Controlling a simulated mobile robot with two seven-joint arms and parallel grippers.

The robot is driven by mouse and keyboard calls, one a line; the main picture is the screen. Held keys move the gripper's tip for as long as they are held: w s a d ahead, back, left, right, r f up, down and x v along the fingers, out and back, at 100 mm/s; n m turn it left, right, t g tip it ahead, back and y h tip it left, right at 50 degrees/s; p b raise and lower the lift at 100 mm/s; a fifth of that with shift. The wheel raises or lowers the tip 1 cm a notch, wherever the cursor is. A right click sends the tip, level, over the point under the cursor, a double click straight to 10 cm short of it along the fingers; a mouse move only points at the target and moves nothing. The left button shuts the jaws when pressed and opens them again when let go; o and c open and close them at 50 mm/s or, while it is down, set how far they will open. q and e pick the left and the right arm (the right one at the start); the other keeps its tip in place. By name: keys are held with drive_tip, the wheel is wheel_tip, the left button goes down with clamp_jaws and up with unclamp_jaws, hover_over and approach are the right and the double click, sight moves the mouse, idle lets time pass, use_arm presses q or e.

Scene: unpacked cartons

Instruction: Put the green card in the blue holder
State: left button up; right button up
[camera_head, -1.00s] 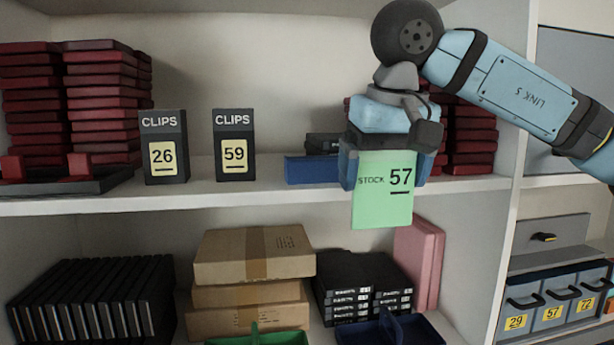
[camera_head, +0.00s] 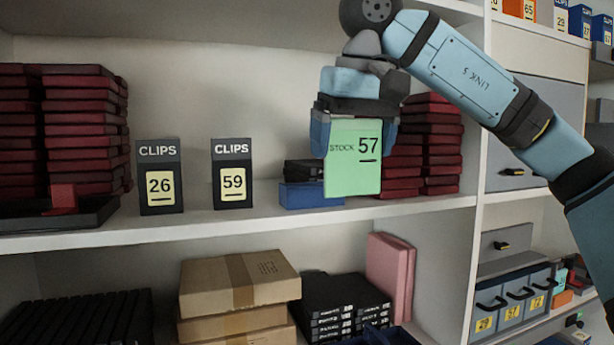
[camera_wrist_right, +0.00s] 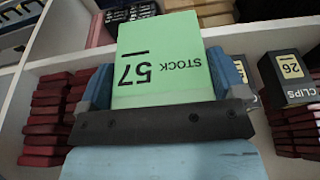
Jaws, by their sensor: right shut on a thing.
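My right gripper (camera_head: 353,135) is shut on the green card (camera_head: 353,172), marked STOCK 57, and holds it upright in front of the upper shelf. In the right wrist view the card (camera_wrist_right: 165,75) stands between the two blue fingers (camera_wrist_right: 165,90). The blue holder (camera_head: 300,195) sits on the shelf at the lower left of the card in the head view, with dark items behind it. The card's left edge overlaps the holder's right part and hides it. I cannot tell whether they touch. My left gripper is not in view.
Two black CLIPS boxes, 26 (camera_head: 160,175) and 59 (camera_head: 232,173), stand left of the holder. Red stacks stand at the left (camera_head: 85,130) and behind my gripper (camera_head: 430,145). Cartons (camera_head: 240,282) and black boxes (camera_head: 345,305) fill the lower shelf.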

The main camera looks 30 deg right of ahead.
drive_tip(key=w+d+f, duration=0.1)
drive_tip(key=w, duration=0.4)
drive_tip(key=w+d+f+p, duration=0.1)
drive_tip(key=w, duration=0.4)
drive_tip(key=w+d+p, duration=0.1)
drive_tip(key=w, duration=0.4)
drive_tip(key=shift+d+f, duration=0.25)
drive_tip(key=shift+f, duration=0.15)
drive_tip(key=shift+d+f, duration=0.15)
drive_tip(key=shift+f, duration=0.3)
drive_tip(key=shift+f, duration=0.1)
drive_tip(key=o, duration=0.6)
